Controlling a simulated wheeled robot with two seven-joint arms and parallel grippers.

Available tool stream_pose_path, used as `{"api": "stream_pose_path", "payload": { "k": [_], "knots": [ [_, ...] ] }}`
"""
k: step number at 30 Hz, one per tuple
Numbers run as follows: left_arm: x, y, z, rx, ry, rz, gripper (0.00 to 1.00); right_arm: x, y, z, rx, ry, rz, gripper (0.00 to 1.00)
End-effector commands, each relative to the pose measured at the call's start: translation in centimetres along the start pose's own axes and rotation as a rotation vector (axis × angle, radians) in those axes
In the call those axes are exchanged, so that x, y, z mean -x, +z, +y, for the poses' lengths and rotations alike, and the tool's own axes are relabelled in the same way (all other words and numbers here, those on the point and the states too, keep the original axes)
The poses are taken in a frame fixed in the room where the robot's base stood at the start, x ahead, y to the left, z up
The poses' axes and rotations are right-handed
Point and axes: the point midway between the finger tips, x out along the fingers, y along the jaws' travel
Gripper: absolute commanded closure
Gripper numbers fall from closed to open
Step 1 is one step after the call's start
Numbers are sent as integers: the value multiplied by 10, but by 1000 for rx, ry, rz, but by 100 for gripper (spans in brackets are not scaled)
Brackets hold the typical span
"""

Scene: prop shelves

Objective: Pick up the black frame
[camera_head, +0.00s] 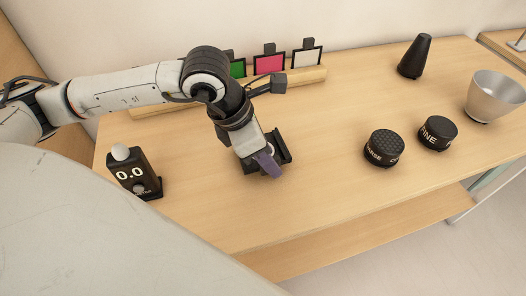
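Three small cards with black frames stand in a row on a wooden rail at the back: a green one (238,68), a pink one (268,63) and a white one (307,57). Each has a dark tab on top. The green one is partly hidden by my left arm. My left gripper (269,162) points down over the table, in front of the rail and apart from the cards. Dark parts and a purple-grey piece show at its tip; I cannot tell whether it is open or holds something. My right gripper is not in view.
A black device reading 0.0 (130,174) stands at the left. Two black round knobs (384,148) (437,134), a black cone (415,57) and a silver cup (494,96) stand at the right. The wooden tabletop (335,110) is clear in the middle.

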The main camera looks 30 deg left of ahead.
Motion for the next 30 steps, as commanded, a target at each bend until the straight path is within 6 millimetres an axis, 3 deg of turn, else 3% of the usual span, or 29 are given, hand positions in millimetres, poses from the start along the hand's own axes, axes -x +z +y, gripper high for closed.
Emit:
{"api": "stream_pose_path", "payload": {
  "k": [4,11,15,18,30],
  "knots": [
    [-12,0,0,0,-1,0,62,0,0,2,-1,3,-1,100],
    [-13,0,0,-1,0,-1,64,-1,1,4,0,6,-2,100],
    [-13,0,0,-1,0,-1,88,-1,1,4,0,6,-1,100],
    [-13,0,0,-1,0,-1,100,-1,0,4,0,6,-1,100],
    [-5,4,1,-2,2,-4,100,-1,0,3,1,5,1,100]
  ]
}}
